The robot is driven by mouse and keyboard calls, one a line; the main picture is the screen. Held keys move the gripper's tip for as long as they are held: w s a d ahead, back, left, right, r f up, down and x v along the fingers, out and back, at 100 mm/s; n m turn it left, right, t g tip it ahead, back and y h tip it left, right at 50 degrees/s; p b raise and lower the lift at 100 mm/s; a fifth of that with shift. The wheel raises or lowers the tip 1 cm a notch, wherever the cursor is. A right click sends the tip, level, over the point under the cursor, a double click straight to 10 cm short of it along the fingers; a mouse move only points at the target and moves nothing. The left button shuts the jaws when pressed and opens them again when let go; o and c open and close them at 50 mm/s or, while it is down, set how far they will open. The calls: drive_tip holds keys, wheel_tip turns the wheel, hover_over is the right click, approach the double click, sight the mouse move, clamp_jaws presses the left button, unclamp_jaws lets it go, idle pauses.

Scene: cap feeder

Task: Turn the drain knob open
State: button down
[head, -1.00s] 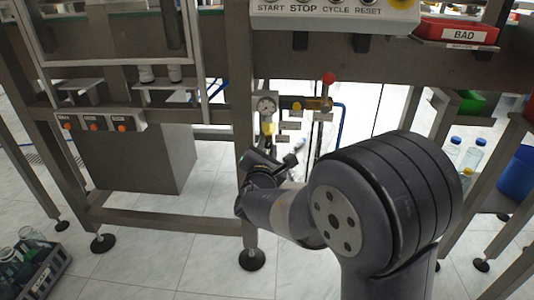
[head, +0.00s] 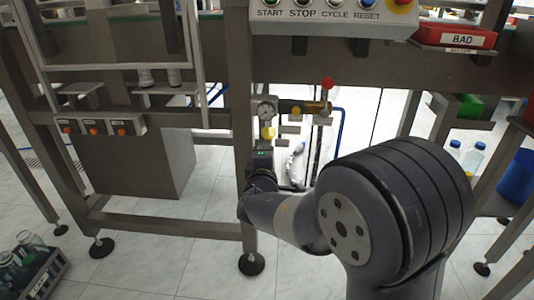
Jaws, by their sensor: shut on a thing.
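The air unit hangs beside the machine's leg, with a round white gauge (head: 265,111) and a yellow part (head: 267,132) under it. My gripper (head: 262,150) points up from below, directly under the yellow part. It is shut on the drain knob at the bottom of this unit. The knob and the fingertips are too small and too covered by the dark gripper body to make out, so how far the knob is turned cannot be told.
A red ball-topped valve (head: 327,82) and a blue hose (head: 340,125) are to the right. The machine's leg (head: 243,190) stands close on the left. A button panel (head: 330,18) and red BAD tray (head: 455,34) are above.

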drive_tip(key=shift+m, duration=1.1)
drive_tip(key=c, duration=1.2)
unclamp_jaws()
drive_tip(key=shift+c, duration=0.2)
drive_tip(key=s+p, duration=0.2)
drive_tip(key=s, duration=0.9)
drive_tip(key=shift+a+r, duration=0.15)
drive_tip(key=shift+r, duration=0.05)
drive_tip(key=shift+w, duration=0.15)
drive_tip(key=w+b, duration=0.2)
drive_tip(key=w, duration=0.8)
drive_tip(key=shift+w+f, duration=0.2)
drive_tip(key=shift+w, duration=0.15)
